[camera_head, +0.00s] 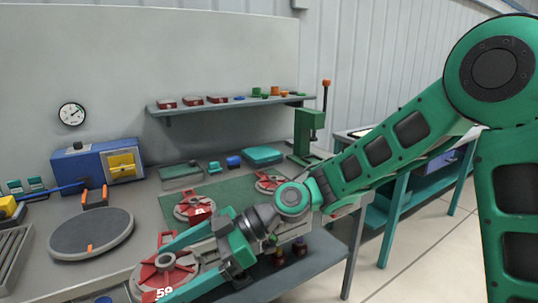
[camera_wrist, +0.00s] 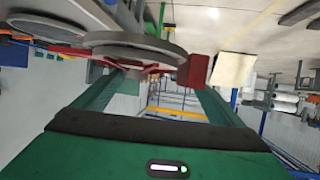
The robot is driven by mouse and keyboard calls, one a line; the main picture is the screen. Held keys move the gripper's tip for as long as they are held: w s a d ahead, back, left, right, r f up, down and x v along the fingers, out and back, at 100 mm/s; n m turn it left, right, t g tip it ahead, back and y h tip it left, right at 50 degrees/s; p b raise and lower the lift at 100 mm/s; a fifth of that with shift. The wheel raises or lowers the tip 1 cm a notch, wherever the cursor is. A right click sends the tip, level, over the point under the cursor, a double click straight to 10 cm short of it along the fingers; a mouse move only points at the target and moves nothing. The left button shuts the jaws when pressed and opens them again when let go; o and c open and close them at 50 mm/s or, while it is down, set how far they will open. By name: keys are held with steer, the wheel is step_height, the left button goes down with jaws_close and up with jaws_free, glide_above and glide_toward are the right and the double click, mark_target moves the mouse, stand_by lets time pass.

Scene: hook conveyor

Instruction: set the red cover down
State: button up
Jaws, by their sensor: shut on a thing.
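My gripper (camera_head: 168,273) reaches to the left over the front of the workbench, its two long green fingers shut on a red cover (camera_head: 150,273). This cover is a round red-and-grey piece marked 59. It lies between the fingers, near the bench's front edge; whether it touches the bench top is unclear. In the wrist view my gripper (camera_wrist: 155,78) shows its fingers reaching to the cover's red parts (camera_wrist: 196,70), with a grey disc beside them. Two similar red-and-grey covers sit behind on the bench, one nearer (camera_head: 195,207) and one farther (camera_head: 268,183).
A green mat (camera_head: 228,190) lies under the rear covers. A round grey plate (camera_head: 91,234) lies to the left, before a blue box (camera_head: 97,162). A green press (camera_head: 308,135) stands at the back right. A wall shelf (camera_head: 230,103) holds small parts.

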steer(key=w+d+f+m+t+h, duration=0.1)
steer(key=w+d+f+m+t, duration=0.35)
steer(key=w+d, duration=0.55)
steer(key=w+d+f+m+t, duration=0.3)
steer(key=w+d+m+t, duration=0.4)
steer(key=w, duration=0.5)
steer(key=w+d+f+m+t+h, duration=0.1)
steer(key=w+d+m+t+h, duration=0.1)
steer(key=d, duration=0.8)
steer(key=w+d+f+m+t+h, duration=0.1)
steer(key=w+d+m+t+h, duration=0.1)
steer(key=d, duration=0.8)
steer(key=w+d+f+m+t+h, duration=0.2)
steer(key=w+d+m+h, duration=0.1)
steer(key=d, duration=0.7)
steer(key=shift+w+h, duration=0.4)
steer(key=shift+w, duration=0.3)
steer(key=shift+a, duration=0.15)
